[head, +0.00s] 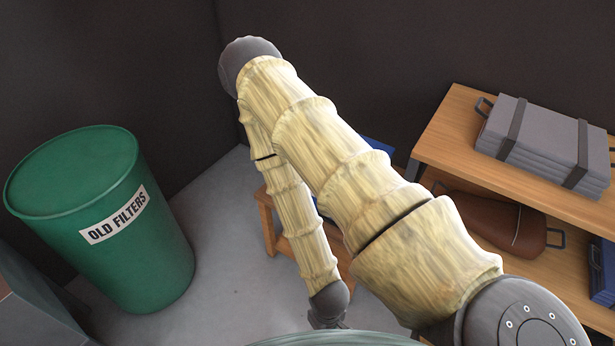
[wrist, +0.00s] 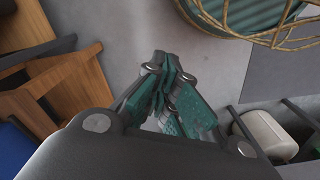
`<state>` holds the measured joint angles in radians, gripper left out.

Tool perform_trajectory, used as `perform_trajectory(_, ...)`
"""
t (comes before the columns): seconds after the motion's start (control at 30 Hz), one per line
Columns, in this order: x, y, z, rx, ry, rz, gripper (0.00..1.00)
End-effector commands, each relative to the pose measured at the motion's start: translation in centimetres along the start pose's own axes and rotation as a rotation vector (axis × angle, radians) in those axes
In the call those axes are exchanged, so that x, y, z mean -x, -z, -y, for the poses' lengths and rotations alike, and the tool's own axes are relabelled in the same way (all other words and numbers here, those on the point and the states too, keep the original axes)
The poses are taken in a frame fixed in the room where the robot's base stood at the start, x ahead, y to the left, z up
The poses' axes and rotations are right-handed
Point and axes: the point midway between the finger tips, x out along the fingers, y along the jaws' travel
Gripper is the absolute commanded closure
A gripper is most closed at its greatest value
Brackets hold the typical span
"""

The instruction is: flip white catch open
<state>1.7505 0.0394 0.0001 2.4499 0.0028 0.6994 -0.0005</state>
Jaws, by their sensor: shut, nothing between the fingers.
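I cannot make out a white catch in either view. My gripper (wrist: 163,88) is shut and empty in the wrist view, its teal-padded fingers together over the grey floor. In the head view only a dark part of my wrist end shows at the bottom, beside the wooden stool (head: 267,222); the fingers are cut off or hidden there. A blue thing (head: 377,146) shows partly behind my arm in the head view. A blue surface (wrist: 14,146) also shows at the lower left of the wrist view, beside wooden parts; whether they are the same thing I cannot tell.
A wooden shelf (head: 445,135) at right holds a grey strapped case (head: 540,140), a brown bag (head: 495,222) and a blue box (head: 603,268). In the wrist view, a cream container (wrist: 265,135) sits at right.

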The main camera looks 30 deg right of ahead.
Motion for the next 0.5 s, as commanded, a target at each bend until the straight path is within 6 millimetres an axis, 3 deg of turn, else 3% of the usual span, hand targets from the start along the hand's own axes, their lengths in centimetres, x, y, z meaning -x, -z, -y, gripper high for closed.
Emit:
perform_trajectory(0.17,0.2,3.5,-1.9,-0.048,-0.066,-0.053,1.0)
perform_trajectory(0.37,2.3,12.9,-6.3,-0.216,-0.24,-0.198,1.0)
perform_trajectory(0.5,5.5,19.8,-9.3,-0.376,-0.345,-0.31,1.0)
